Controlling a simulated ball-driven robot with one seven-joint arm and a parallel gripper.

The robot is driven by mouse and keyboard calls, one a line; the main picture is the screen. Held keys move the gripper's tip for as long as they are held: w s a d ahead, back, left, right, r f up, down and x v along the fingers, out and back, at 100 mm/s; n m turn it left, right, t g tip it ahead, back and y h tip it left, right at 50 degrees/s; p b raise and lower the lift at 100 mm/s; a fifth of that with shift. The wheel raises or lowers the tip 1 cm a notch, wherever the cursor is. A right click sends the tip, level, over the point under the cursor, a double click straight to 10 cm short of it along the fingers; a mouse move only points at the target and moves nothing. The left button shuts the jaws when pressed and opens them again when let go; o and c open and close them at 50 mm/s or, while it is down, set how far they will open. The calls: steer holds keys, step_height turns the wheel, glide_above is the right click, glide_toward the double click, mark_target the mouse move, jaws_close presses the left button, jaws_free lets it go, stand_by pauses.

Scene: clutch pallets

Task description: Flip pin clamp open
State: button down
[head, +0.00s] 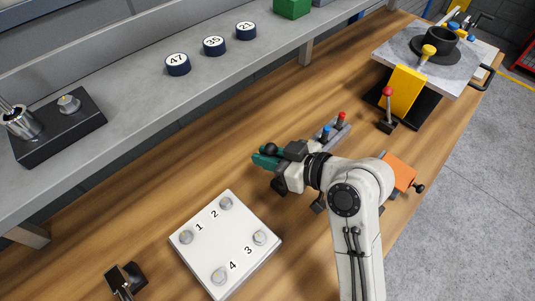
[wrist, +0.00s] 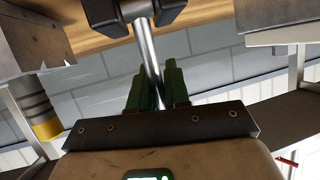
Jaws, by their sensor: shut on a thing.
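My gripper (head: 262,158) has green fingers and is over the middle of the wooden bench. In the wrist view, the green fingers (wrist: 157,88) are shut on a slim metal rod (wrist: 148,50). The rod runs up to a dark block-shaped part (wrist: 135,12) at the top edge. In the head view a dark round part (head: 270,149) shows at the fingers; the rod itself is hidden there. I cannot tell whether the rod belongs to the pin clamp. A lever with a red knob (head: 388,92) on a dark base stands farther right, apart from my gripper.
A white plate (head: 226,245) with numbered studs lies in front of my gripper. Red and blue pegs (head: 334,128) stand close behind my arm. An orange block (head: 399,171) is to the right. A grey shelf (head: 140,108) with numbered pucks runs along the back.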

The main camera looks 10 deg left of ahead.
steer(key=shift+b, duration=0.3)
steer(key=shift+s+d+y+b, duration=0.15)
steer(key=shift+y+b, duration=0.25)
steer(key=shift+b, duration=0.4)
steer(key=shift+d+r+t, duration=0.15)
steer(key=shift+r+t, duration=0.15)
steer(key=c, duration=1.2)
jaws_free()
steer(key=shift+s+d, duration=0.1)
steer(key=b+v, duration=0.1)
steer(key=v, duration=0.9)
steer(key=shift+s+d+b, duration=0.1)
steer(key=shift+d+b, duration=0.2)
